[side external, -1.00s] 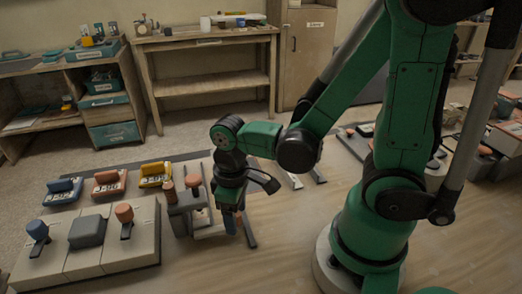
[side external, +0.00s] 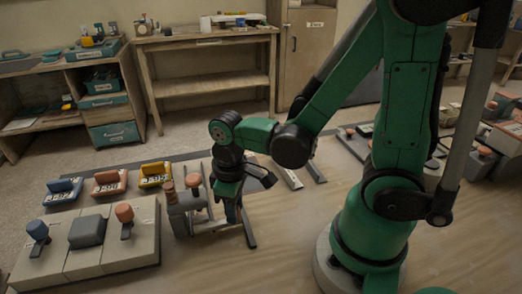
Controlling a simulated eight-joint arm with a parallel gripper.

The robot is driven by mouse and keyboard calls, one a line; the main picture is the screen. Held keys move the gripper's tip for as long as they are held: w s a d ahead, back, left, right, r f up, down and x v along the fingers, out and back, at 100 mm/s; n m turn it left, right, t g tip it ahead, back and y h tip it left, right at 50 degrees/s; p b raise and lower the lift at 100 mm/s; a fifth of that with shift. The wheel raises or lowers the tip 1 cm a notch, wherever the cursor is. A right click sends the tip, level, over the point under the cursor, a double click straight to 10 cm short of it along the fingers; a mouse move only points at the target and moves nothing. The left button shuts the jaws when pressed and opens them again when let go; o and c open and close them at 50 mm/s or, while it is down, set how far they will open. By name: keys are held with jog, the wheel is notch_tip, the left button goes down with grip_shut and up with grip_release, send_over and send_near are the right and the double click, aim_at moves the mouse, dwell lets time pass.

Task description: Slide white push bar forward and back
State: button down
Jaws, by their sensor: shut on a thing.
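My gripper (side external: 235,214) points down at the right side of a grey device (side external: 182,218) on the bench. The white push bar (side external: 214,229) shows as a pale bar low on the device's right side, partly hidden by my gripper. My gripper is shut on the bar, though the fingertips are small and dark and the exact contact is hard to see. The device has brown-red knobs (side external: 193,181) on top.
Bare wooden bench (side external: 270,262) is free in front and right.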

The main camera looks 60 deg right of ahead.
jog(key=shift+w+d, duration=1.5)
jog(key=shift+w, duration=0.15)
jog(key=shift+a, duration=0.1)
jog(key=shift+s+a, duration=1.75)
jog(key=shift+s, duration=0.15)
dwell(0.4)
jog(key=c, duration=0.6)
grip_release()
